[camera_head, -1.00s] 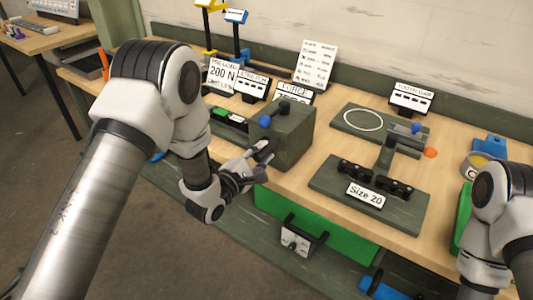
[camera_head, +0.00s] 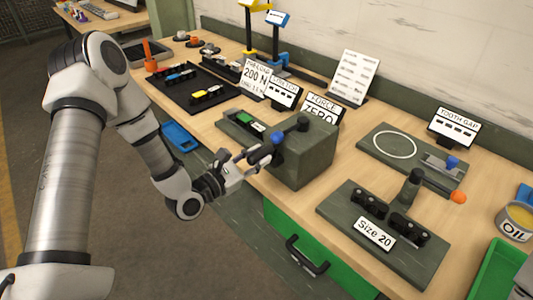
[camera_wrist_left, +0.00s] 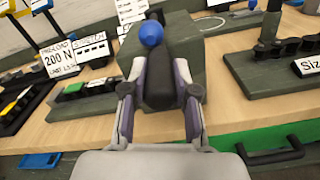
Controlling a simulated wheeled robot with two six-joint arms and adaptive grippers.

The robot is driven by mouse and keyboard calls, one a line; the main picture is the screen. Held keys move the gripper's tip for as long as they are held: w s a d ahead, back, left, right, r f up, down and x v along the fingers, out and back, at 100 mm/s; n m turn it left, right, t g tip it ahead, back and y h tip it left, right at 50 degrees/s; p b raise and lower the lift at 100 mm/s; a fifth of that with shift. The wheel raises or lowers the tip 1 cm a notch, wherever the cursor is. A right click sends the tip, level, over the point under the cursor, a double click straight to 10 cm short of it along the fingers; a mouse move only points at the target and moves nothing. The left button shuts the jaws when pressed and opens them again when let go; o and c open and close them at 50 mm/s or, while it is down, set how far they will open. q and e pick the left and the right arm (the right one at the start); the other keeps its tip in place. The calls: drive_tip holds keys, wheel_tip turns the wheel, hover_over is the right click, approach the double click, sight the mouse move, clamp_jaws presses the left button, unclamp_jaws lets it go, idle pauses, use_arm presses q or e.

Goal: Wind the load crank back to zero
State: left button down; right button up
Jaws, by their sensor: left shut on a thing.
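The load crank sits on the front left of a dark green block (camera_head: 309,152). It has a black grip (camera_head: 264,155) and a blue ball (camera_head: 278,137). My left gripper (camera_head: 257,161) reaches in from the left and is shut on the grip. In the left wrist view the black grip (camera_wrist_left: 159,85) lies between the two fingers, with the blue ball (camera_wrist_left: 151,33) just beyond. A sign behind the block (camera_head: 323,110) reads "FORCE ZERO". My right gripper is out of view; only a bit of pale arm shows at the lower right edge.
A "Size 20" fixture (camera_head: 380,234) stands to the right, with a tooth gap plate (camera_head: 418,160) behind it. The preload sign (camera_head: 257,78) reads 200 N. A green drawer front (camera_head: 330,262) with a black handle is below the bench edge. An oil tin (camera_head: 515,221) is at right.

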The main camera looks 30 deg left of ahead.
use_arm(q)
drive_tip(key=shift+a, duration=0.15)
idle(0.3)
drive_tip(key=c, duration=0.9)
unclamp_jaws()
drive_tip(key=shift+w, duration=0.1)
drive_tip(key=v, duration=0.7)
drive_tip(key=shift+s+a, duration=0.1)
drive_tip(key=shift+s, duration=0.15)
